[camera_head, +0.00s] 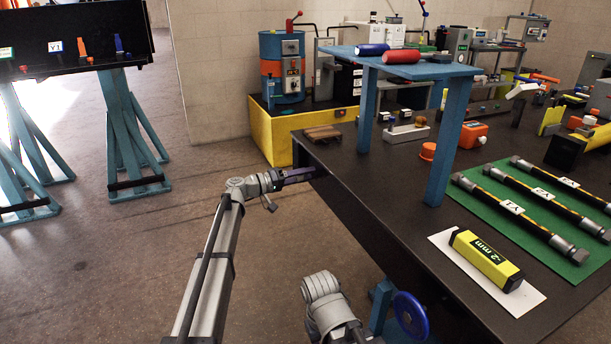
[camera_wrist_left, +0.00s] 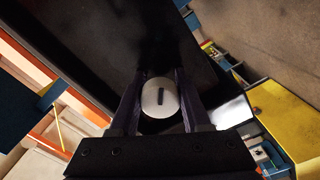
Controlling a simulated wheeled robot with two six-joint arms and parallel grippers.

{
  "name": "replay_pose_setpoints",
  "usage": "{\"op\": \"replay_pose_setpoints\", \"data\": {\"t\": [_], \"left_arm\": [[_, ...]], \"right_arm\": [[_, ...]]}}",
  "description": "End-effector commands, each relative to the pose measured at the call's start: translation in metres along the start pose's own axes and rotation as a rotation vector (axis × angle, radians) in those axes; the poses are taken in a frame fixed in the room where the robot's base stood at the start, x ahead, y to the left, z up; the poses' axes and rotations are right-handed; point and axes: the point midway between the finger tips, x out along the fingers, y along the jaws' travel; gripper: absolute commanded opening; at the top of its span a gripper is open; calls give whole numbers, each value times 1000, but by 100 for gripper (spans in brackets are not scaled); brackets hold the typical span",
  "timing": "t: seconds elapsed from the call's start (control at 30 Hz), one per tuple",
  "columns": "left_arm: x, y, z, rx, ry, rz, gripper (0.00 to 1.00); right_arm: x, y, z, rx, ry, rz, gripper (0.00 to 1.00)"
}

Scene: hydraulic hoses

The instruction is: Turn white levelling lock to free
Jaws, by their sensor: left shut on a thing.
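The white levelling lock (camera_wrist_left: 160,98) is a round white knob with a short dark bar mark across its middle, in the left wrist view. The mark runs almost upright in that view, tilted only slightly if at all. My left gripper (camera_wrist_left: 160,105) has one finger on each side of the knob and is shut on it. In the head view my left gripper (camera_head: 300,175) reaches the left edge of the dark bench (camera_head: 395,215), and the knob cannot be made out there. My right gripper is not in view.
A blue handwheel (camera_head: 411,316) sits low at the bench's front side. A blue shelf (camera_head: 405,64) stands on the bench. Hoses lie on a green mat (camera_head: 485,212), near a yellow level block (camera_head: 486,260). A yellow containment box (camera_head: 275,130) stands behind.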

Motion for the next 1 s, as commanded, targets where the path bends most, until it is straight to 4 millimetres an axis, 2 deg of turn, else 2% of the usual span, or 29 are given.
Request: {"op": "replay_pose_setpoints", "data": {"t": [0.5, 1.0], "left_arm": [[0, 0, 0, -461, 1, -1, 0], [-1, 0, -1, -699, 1, -1, 0]], "right_arm": [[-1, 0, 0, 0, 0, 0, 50], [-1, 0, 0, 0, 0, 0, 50]]}}
